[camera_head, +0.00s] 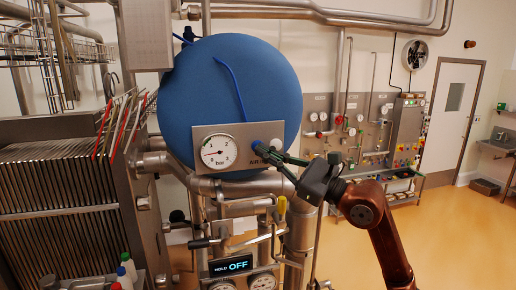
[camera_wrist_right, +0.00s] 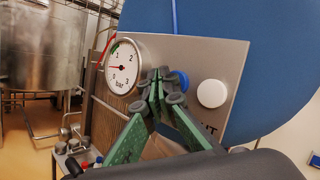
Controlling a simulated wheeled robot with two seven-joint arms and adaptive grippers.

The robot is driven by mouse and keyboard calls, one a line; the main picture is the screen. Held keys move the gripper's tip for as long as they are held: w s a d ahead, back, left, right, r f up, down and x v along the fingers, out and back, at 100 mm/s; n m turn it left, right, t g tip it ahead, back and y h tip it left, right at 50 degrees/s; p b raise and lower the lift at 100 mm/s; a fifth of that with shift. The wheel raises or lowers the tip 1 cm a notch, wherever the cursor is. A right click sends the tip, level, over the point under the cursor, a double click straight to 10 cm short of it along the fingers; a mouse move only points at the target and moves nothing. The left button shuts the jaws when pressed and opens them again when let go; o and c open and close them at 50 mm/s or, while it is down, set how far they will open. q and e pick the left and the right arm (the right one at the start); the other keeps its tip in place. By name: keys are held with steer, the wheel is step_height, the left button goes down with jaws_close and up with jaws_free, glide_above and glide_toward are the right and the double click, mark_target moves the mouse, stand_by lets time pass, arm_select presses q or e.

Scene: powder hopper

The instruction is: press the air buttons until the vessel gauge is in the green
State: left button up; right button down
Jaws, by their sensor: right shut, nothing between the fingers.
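The vessel (camera_head: 230,85) is a big blue rounded tank with a steel panel (camera_head: 235,134) on its front. The white-faced vessel gauge (camera_head: 219,151) has a red needle pointing left, between 0 and 1 bar. In the right wrist view the gauge (camera_wrist_right: 122,65) has a green band near 1, and the needle lies below it. A blue button (camera_wrist_right: 181,81) and a white button (camera_wrist_right: 212,94) sit right of the gauge. My right gripper (camera_wrist_right: 160,85) is shut and empty, its tips in front of the panel between gauge and blue button. I cannot tell whether they touch.
Steel pipes and valves (camera_head: 240,205) run below the vessel, with a display reading HOLD OFF (camera_head: 230,265). A ribbed plate stack (camera_head: 60,200) stands at the left. Another gauge panel (camera_head: 365,125) is on the back wall. The orange floor (camera_head: 450,235) at the right is clear.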

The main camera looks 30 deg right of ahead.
steer(key=shift+w, duration=0.15)
steer(key=shift+w+d, duration=0.1)
steer(key=shift+w, duration=0.1)
steer(key=shift+w+d, duration=0.1)
steer(key=shift+w, duration=0.3)
stand_by(2.2)
steer(key=shift+s, duration=0.1)
stand_by(2.7)
steer(key=shift+s+f+b, duration=0.1)
steer(key=shift+s+b, duration=0.2)
steer(key=shift+b, duration=0.1)
steer(key=shift+s+a, duration=0.2)
steer(key=shift+s, duration=0.25)
